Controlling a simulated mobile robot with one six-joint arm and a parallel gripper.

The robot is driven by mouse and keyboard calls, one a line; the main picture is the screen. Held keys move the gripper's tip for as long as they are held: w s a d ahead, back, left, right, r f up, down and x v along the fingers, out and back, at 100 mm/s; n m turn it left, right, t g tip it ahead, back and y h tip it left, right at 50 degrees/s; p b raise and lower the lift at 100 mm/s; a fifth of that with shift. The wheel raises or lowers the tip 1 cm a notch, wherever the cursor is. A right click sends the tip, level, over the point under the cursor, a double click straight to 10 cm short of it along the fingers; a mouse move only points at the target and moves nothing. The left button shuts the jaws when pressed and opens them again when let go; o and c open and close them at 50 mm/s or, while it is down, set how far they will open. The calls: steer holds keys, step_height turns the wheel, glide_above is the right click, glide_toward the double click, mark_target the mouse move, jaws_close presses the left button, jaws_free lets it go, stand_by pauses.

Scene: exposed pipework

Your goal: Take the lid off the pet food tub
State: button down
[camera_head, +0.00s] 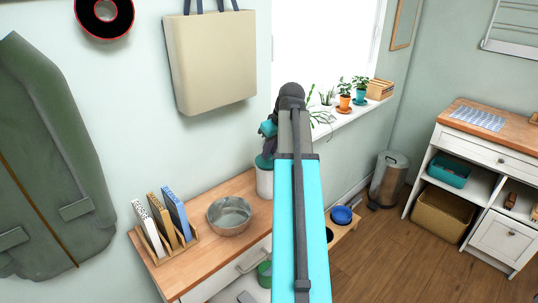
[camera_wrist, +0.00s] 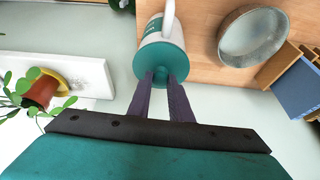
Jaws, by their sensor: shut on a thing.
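The pet food tub is white with a teal lid. In the wrist view the tub (camera_wrist: 153,38) lies at top centre, its lid (camera_wrist: 150,63) facing the camera. My gripper (camera_wrist: 162,76) has its two dark fingers on either side of the small teal knob at the lid's middle, shut on it. The lid covers the tub's mouth; I cannot tell whether there is a gap beneath it. In the head view the tub (camera_head: 264,183) stands upright at the wooden top's right end, with the lid (camera_head: 263,162) on top. My arm hides its right side and the fingers.
A metal bowl (camera_head: 229,215) stands left of the tub on the wooden top (camera_head: 180,265). A rack of upright packets (camera_head: 168,222) stands farther left. Potted plants (camera_head: 345,101) line the windowsill at right. A cream bag (camera_head: 215,65) hangs on the wall above.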

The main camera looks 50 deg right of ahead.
steer(key=shift+r+b, duration=0.3)
steer(key=shift+r, duration=0.9)
steer(key=s+a+b, duration=0.1)
steer(key=s+a, duration=0.1)
steer(key=s, duration=0.5)
steer(key=s+a+r+b, duration=0.1)
steer(key=s+a, duration=0.1)
steer(key=s, duration=0.6)
steer(key=shift+s+a+r, duration=0.15)
steer(key=shift+a+r, duration=0.1)
